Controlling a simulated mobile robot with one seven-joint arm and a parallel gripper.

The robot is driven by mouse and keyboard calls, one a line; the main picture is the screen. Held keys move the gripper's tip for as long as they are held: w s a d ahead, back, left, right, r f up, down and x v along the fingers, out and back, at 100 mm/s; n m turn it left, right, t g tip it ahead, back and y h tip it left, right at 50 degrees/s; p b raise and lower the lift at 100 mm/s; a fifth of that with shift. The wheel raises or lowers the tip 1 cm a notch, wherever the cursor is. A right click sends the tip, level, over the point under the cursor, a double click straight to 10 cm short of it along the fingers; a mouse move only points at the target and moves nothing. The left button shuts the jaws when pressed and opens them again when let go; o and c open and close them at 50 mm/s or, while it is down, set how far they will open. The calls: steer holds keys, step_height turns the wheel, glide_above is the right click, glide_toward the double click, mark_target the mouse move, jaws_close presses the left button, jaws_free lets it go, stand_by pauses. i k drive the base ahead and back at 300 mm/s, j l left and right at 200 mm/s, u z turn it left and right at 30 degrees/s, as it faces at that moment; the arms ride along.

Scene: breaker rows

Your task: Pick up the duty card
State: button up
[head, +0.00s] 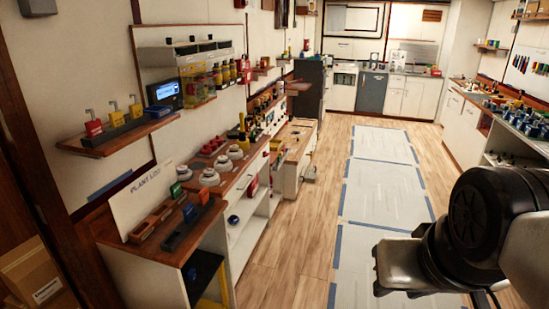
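I cannot make out a duty card for certain in the head view. A white board lettered "PLANT LOTO" (150,200) leans at the back of the near left bench; whether it has to do with the card I cannot tell. Parts of my arm, a black joint and pale grey links, fill the lower right over the floor, well apart from the left benches. My gripper's fingers do not show.
The left bench (238,178) carries white round devices, dark trays and small coloured items. The floor aisle with white sheets (380,180) is clear.

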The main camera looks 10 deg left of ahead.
mark_target(176, 190)
steer(key=i+u, duration=0.2)
steer(key=i, duration=0.25)
steer(key=i+l+u, duration=0.25)
steer(key=i, duration=0.25)
steer(key=i+l+u, duration=0.2)
steer(key=i, duration=0.25)
steer(key=i+u, duration=0.6)
steer(key=u, duration=0.2)
steer(key=i+l+u, duration=0.15)
steer(key=u, duration=0.3)
steer(key=i+l+u, duration=0.25)
steer(key=u, duration=0.15)
steer(key=i+l, duration=0.05)
steer(key=i, duration=0.05)
